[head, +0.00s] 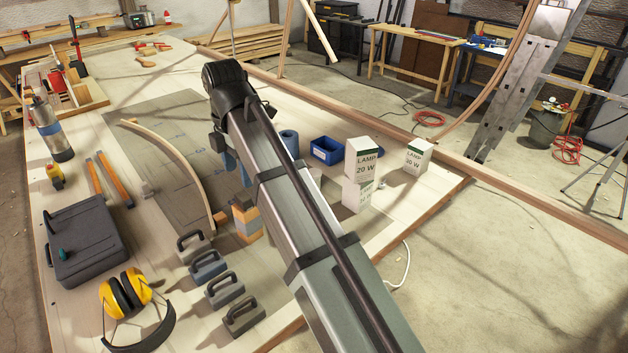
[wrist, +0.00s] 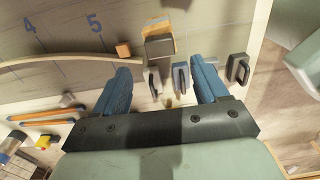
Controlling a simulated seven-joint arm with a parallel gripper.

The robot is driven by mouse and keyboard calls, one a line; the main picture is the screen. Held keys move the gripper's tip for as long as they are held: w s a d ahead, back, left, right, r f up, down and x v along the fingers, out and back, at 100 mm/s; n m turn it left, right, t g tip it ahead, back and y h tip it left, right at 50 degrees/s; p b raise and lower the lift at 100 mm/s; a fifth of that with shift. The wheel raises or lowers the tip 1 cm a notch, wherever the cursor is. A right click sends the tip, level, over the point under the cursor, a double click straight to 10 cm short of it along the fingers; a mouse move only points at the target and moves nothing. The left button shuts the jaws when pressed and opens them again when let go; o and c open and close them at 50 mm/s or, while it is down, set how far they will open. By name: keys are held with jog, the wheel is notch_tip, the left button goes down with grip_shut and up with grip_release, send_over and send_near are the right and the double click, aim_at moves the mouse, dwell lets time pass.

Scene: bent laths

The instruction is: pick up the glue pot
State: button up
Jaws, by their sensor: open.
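I cannot pick out a glue pot for certain. An orange-and-brown object with some grey (head: 246,219) stands beside the near end of the curved lath (head: 180,165), partly behind my arm. In the wrist view a grey block with a tan part (wrist: 160,47) shows in about that place. A small tan thing (wrist: 168,102) lies between my fingers in that picture, too small to name. My gripper (wrist: 155,68) is open, its two blue fingers apart with nothing held between them. In the head view my arm hides most of the gripper and part of the bench.
Several grey handled blocks (head: 225,289) line the near bench edge. Yellow ear muffs (head: 127,293), a dark case (head: 86,240), orange pencils (head: 115,180) and a flask (head: 52,130) are left. Lamp boxes (head: 361,160) and a blue bin (head: 327,150) stand right of my arm.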

jog(key=shift+o, duration=0.4)
jog(key=shift+w+d, duration=0.15)
jog(key=shift+d, duration=0.1)
jog(key=w+d+f+m, duration=0.3)
jog(key=w+d+f, duration=0.1)
jog(key=w+d, duration=1)
jog(key=n, duration=0.1)
send_over(314, 172)
jog(key=f, duration=0.8)
jog(key=shift+s+f, duration=0.3)
jog(key=shift+w+f, duration=0.2)
jog(key=shift+f, duration=2.5)
jog(key=shift+c, duration=0.3)
